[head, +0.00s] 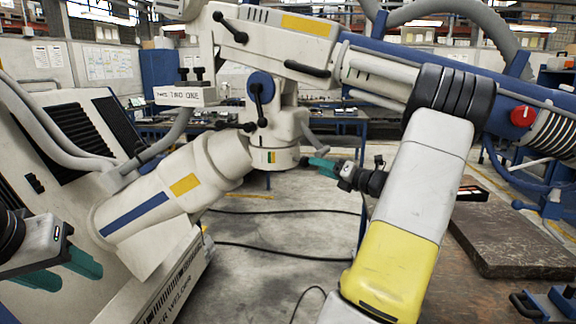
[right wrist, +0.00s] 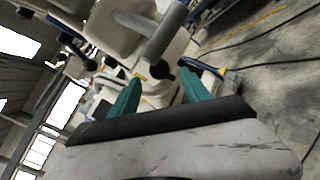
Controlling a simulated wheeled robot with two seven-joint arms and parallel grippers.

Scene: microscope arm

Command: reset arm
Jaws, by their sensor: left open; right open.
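The large white jointed arm (head: 165,195) has blue and yellow bands and spans the head view from a lower-left machine to the upper right. Black levers sit on its joints; one upright lever (head: 259,95) is on the blue hub near the middle. My right gripper (head: 322,166) is open, its green fingers close to the white joint housing (head: 275,148). In the right wrist view, a grey cylinder (right wrist: 165,35) with a dark tip lies ahead of the open right fingers (right wrist: 160,75); contact cannot be told. My left gripper (head: 62,270) is open and empty at lower left, before the machine.
A white machine cabinet (head: 165,275) with black vents fills the left side. A dark stone-like slab (head: 515,235) lies on a brown surface at the right. Black cables (head: 285,248) cross the grey floor. Blue-framed benches stand behind. A red knob (head: 522,116) is at upper right.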

